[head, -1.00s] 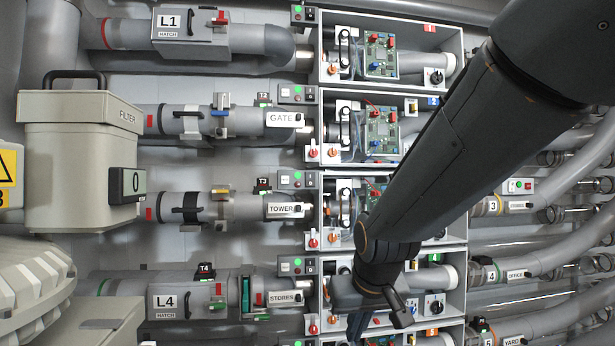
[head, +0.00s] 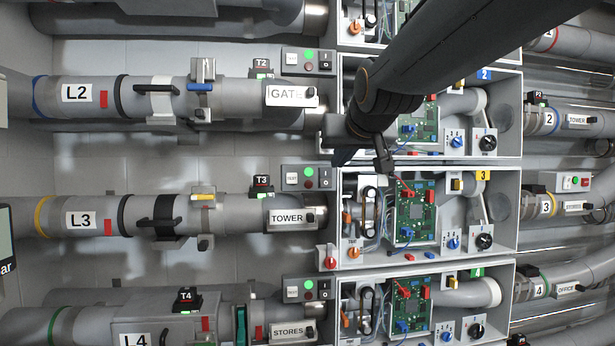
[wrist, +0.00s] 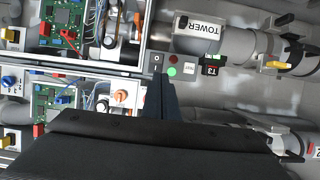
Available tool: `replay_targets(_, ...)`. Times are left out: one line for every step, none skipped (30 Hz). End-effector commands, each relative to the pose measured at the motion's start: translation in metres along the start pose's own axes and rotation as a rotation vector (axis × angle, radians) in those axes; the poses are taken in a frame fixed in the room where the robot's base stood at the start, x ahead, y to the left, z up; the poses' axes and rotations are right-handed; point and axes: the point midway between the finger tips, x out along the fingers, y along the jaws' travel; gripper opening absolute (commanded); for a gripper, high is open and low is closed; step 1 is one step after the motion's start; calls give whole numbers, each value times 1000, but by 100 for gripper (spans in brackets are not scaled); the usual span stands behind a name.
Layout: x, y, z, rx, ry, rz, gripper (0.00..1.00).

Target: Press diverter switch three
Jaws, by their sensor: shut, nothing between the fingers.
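In the head view the row-three switch panel (head: 307,178) is a small grey box left of cabinet three. It has a green lamp over a red lamp, a TEST button and a black rocker switch (head: 325,178). The same panel shows upside down in the wrist view (wrist: 174,66), with its dark rocker (wrist: 157,62) at the left. My gripper (wrist: 160,82) is shut and empty, its dark fingers pointing at the panel, very close to the rocker. Whether they touch it I cannot tell. In the head view my gripper (head: 342,157) is just above and right of that panel, partly hidden by my wrist.
Cabinet three (head: 513,212), marked with a yellow 3, holds a circuit board and knobs. Similar panels for row two (head: 307,61) and row four (head: 307,289) sit above and below. The TOWER pipe (head: 235,211) with its T3 tag (head: 262,186) runs left of the panel.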

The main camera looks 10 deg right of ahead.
Motion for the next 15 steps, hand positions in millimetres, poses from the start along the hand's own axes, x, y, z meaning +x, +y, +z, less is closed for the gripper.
replay_targets(0,1,-1,1,2,2,0)
replay_targets(0,2,-1,1,2,3,0)
replay_targets(0,3,-1,2,2,5,0)
replay_targets(0,4,0,3,1,6,0)
replay_targets(0,5,0,3,1,8,0)
replay_targets(0,6,0,4,1,9,0)
replay_targets(0,6,0,4,1,10,0)
replay_targets(0,7,0,4,1,10,0)
replay_targets(0,7,0,4,1,11,0)
replay_targets(0,7,0,4,1,11,0)
replay_targets(1,7,0,4,1,11,0)
replay_targets(2,7,0,4,1,11,0)
replay_targets(3,7,1,4,1,10,0)
replay_targets(4,6,1,4,1,10,0)
replay_targets(6,6,2,4,1,10,0)
